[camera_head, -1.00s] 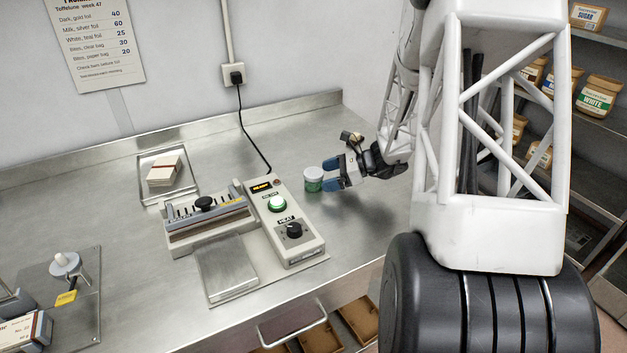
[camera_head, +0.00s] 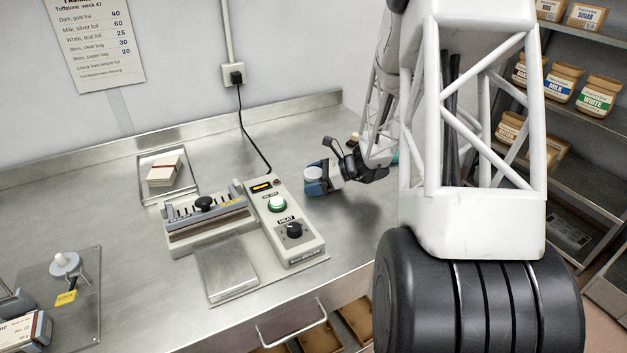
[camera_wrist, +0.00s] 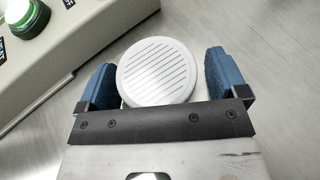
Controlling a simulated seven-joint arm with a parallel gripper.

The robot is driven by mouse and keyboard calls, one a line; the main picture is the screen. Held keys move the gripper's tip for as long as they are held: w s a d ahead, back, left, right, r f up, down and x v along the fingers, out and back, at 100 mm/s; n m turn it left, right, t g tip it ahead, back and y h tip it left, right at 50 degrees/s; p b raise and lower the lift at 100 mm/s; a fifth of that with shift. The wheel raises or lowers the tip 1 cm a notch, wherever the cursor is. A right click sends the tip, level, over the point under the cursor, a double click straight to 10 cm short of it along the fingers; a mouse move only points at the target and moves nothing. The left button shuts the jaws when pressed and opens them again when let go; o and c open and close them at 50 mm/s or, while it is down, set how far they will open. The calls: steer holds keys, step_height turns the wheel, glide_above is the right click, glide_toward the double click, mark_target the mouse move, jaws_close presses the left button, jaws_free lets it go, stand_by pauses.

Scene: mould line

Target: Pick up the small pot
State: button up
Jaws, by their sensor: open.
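The small pot stands on the steel worktop beside the heat sealer, and its white ribbed lid (camera_wrist: 158,71) fills the middle of the wrist view. In the head view the pot's pale lid (camera_head: 313,173) shows, with its side mostly hidden by my finger. My gripper (camera_head: 318,181) is open around it. In the wrist view my gripper (camera_wrist: 160,82) has one blue finger on each side of the lid; the left finger looks very near or touching, and a small gap shows at the right.
The sealer's control box (camera_head: 285,222) with a lit green button stands just left of the pot. A tray (camera_head: 168,177) of cards lies behind the sealer. Shelves of bags (camera_head: 580,90) are at right.

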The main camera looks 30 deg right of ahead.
mark_target(313, 172)
steer(key=shift+c, duration=0.3)
steer(key=c, duration=1)
steer(key=shift+r, duration=0.1)
steer(key=shift+r, duration=4.9)
